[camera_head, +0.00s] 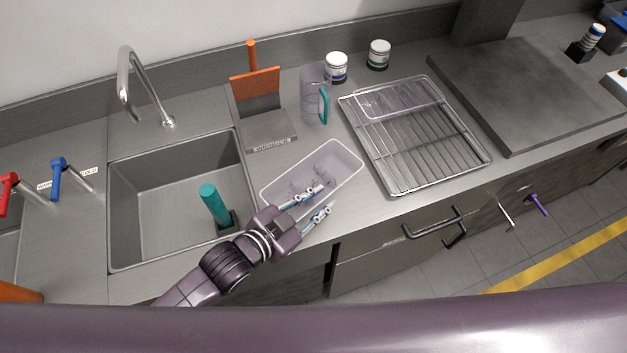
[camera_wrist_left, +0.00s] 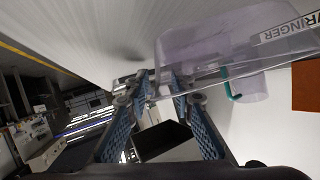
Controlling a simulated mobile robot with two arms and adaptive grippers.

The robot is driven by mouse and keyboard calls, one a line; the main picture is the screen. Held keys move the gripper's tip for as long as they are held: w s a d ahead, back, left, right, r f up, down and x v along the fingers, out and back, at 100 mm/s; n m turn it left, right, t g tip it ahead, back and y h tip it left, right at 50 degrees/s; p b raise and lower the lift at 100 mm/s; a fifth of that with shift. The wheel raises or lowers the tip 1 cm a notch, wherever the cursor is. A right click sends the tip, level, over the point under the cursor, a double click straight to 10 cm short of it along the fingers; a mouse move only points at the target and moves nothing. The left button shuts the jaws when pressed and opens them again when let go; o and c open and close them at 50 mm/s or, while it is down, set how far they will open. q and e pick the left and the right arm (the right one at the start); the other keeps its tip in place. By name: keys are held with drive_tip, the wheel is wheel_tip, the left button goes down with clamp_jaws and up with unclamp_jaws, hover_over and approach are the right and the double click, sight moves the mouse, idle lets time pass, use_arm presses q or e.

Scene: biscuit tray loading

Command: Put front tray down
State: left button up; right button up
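The front tray, a clear shallow tray (camera_head: 345,158), is on the steel counter between the sink and the wire rack, apart from the rack; I cannot tell whether it rests fully flat. My left gripper (camera_head: 328,197) is at its near long side, with one finger over the tray and the other outside the near wall. The fingers look parted, with a gap between the tips. The left wrist view shows the two blue fingers (camera_wrist_left: 158,98) apart, with the clear tray (camera_wrist_left: 195,55) just beyond and beside them. My right gripper is in neither view.
A wire rack (camera_head: 425,150) stands to the right, with another clear tray (camera_head: 400,98) at its back. A clear jug (camera_head: 314,98) with a teal handle, two jars (camera_head: 337,68) and an orange scraper (camera_head: 256,85) stand behind. The sink (camera_head: 170,190) is to the left.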

use_arm(q)
drive_tip(key=shift+w+d+f, duration=0.3)
drive_tip(key=shift+w+d, duration=0.15)
drive_tip(key=shift+c, duration=0.4)
clamp_jaws()
drive_tip(key=shift+r, duration=0.1)
